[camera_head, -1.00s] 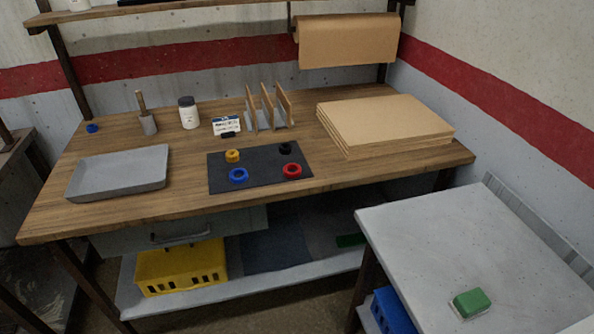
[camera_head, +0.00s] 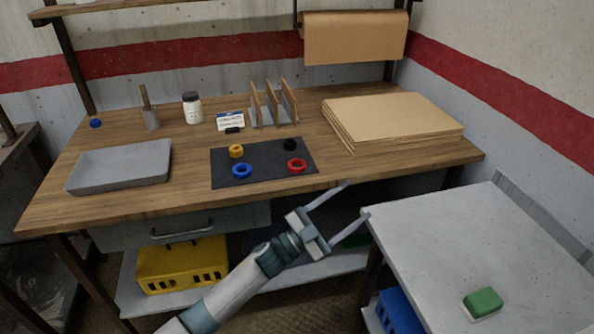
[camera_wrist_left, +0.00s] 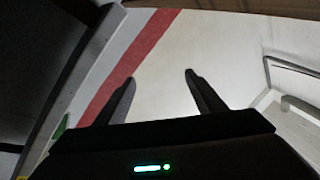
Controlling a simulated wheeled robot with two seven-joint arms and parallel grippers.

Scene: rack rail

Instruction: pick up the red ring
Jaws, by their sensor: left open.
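The red ring (camera_head: 297,166) lies flat on the dark mat (camera_head: 262,174) near its front right corner, on the wooden workbench. A blue ring (camera_head: 242,171), a yellow ring (camera_head: 236,151) and a black ring (camera_head: 290,145) lie on the same mat. My left gripper (camera_head: 358,203) is open and empty, in front of the bench edge and to the right of the red ring, well apart from it. In the left wrist view its two fingers (camera_wrist_left: 158,78) are spread with nothing between them. The rings do not show there. My right gripper is not in view.
A grey tray (camera_head: 120,167) is at the bench's left. A slotted rack (camera_head: 272,118) with upright boards stands behind the mat, and stacked cardboard sheets (camera_head: 393,118) lie to its right. A light side table (camera_head: 480,250) with a green block (camera_head: 482,304) is at right.

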